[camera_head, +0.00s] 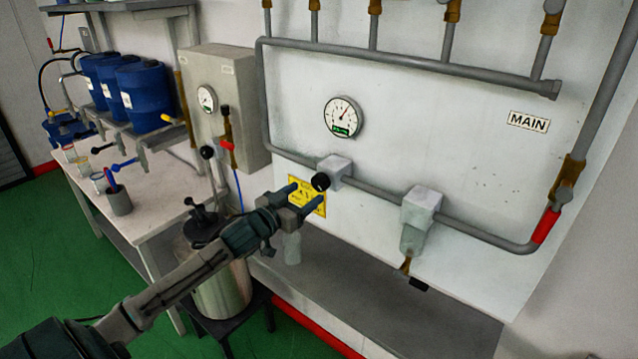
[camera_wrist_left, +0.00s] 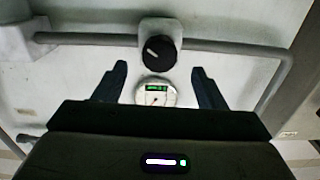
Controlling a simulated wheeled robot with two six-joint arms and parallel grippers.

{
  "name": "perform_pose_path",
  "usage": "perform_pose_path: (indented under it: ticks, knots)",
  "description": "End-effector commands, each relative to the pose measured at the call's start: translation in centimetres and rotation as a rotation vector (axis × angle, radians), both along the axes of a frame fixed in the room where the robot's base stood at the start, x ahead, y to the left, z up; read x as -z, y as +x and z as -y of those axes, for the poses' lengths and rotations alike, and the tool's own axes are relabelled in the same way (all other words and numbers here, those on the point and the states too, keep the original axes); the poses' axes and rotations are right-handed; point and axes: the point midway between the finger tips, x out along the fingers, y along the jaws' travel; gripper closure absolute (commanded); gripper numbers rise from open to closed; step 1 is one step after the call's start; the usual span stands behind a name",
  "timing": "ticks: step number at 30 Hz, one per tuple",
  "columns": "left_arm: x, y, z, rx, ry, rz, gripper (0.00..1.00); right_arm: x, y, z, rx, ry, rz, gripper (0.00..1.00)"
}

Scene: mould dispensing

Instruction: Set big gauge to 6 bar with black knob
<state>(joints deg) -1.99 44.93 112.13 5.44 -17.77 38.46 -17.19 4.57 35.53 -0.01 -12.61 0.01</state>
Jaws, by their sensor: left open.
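The big gauge (camera_head: 343,112) is a round white dial on the wall panel, with a needle pointing up and right and a green display too small to read. The black knob (camera_head: 320,182) sits on a pale regulator block (camera_head: 338,170) on the pipe below it. My left gripper (camera_head: 307,194) is open, its blue fingers near the knob with nothing visibly held. In the left wrist view, the knob (camera_wrist_left: 159,52) with a white mark lies beyond the gap between the fingertips (camera_wrist_left: 158,68). The gauge (camera_wrist_left: 156,95) shows between the fingers. My right gripper is not in view.
A grey box (camera_head: 235,110) with a smaller gauge (camera_head: 207,98) stands left of the panel. A second block with a clear bowl (camera_head: 415,225) hangs from the pipe at right. A grey ledge (camera_head: 370,295) runs below. A metal pot (camera_head: 222,290) stands near my left arm.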

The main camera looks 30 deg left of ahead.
Motion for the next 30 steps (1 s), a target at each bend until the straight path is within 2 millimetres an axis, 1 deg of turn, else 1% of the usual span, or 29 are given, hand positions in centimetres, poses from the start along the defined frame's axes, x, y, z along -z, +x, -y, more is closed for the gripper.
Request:
perform_pose_path:
  ticks: [12, 16, 22, 29, 30]
  knots:
    - [-0.2, 4.6, 0.4, 0.001, -0.006, 0.003, 0.35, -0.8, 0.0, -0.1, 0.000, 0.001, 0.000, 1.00]
    - [-0.1, 5.8, 0.5, 0.001, -0.004, 0.002, 0.35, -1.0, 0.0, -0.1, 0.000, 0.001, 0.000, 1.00]
    - [0.0, 6.5, 0.6, 0.003, -0.001, 0.001, 0.35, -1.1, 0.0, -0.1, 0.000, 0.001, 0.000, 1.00]
    - [0.0, 6.6, 0.6, 0.003, 0.000, 0.001, 0.35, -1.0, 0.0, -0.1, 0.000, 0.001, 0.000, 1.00]
    - [0.0, 6.6, 0.6, 0.003, 0.000, 0.001, 0.37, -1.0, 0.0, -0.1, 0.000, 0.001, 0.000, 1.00]
